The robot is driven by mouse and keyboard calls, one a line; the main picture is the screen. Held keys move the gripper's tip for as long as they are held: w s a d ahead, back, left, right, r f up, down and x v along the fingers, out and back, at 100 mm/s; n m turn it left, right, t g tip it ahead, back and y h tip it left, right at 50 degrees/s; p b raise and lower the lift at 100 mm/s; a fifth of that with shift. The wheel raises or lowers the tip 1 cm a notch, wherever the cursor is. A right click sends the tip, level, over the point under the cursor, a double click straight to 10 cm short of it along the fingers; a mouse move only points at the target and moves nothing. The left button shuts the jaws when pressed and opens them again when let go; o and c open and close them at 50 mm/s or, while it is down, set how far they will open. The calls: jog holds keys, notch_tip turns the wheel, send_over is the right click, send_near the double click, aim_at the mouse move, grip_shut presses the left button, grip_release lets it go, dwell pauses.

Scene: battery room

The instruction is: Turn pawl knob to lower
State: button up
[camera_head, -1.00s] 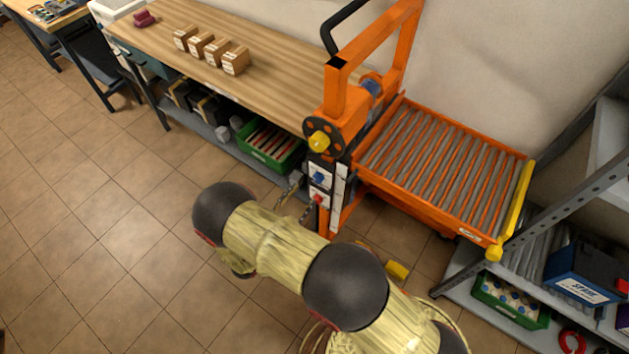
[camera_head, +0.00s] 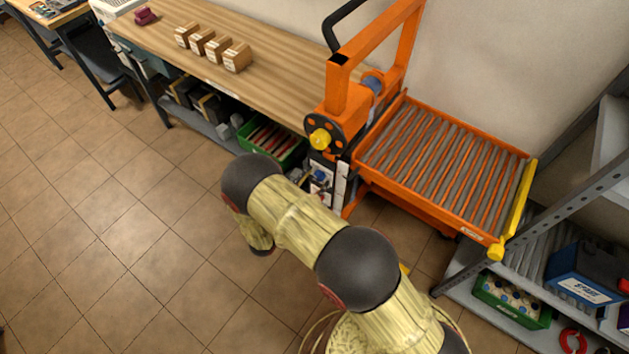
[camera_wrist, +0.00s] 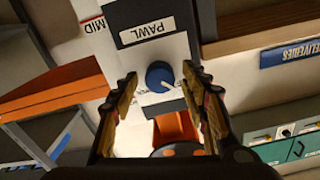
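The pawl knob (camera_wrist: 160,76) is a round blue dial with a light pointer mark, on a white panel under a plate reading PAWL (camera_wrist: 147,31), which appears upside down in the wrist view. The knob also shows in the head view (camera_head: 320,174), low on the front panel of the orange lift (camera_head: 343,100). My gripper (camera_wrist: 160,84) is open, with one finger on each side of the knob. Gaps show between the fingers and the knob, so it is not clamped. In the head view my arm hides most of the gripper and the panel's lower part.
The lift's roller bed (camera_head: 440,160) extends to the right. A wooden workbench (camera_head: 180,65) with small boxes stands on the left, with a green crate (camera_head: 268,143) beneath. A grey shelf rack (camera_head: 520,225) is at the right. The tiled floor at left is clear.

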jog(key=c, duration=1)
jog(key=m+b, duration=0.3)
jog(key=m, duration=0.2)
jog(key=shift+f, duration=0.15)
jog(key=m+b, duration=0.3)
jog(key=m, duration=0.1)
jog(key=shift+b, duration=0.35)
jog(key=m+b, duration=0.3)
jog(key=m, duration=0.2)
jog(key=shift+b, duration=0.35)
jog(key=m+b, duration=0.3)
jog(key=shift+m, duration=0.4)
jog(key=shift+b, duration=0.3)
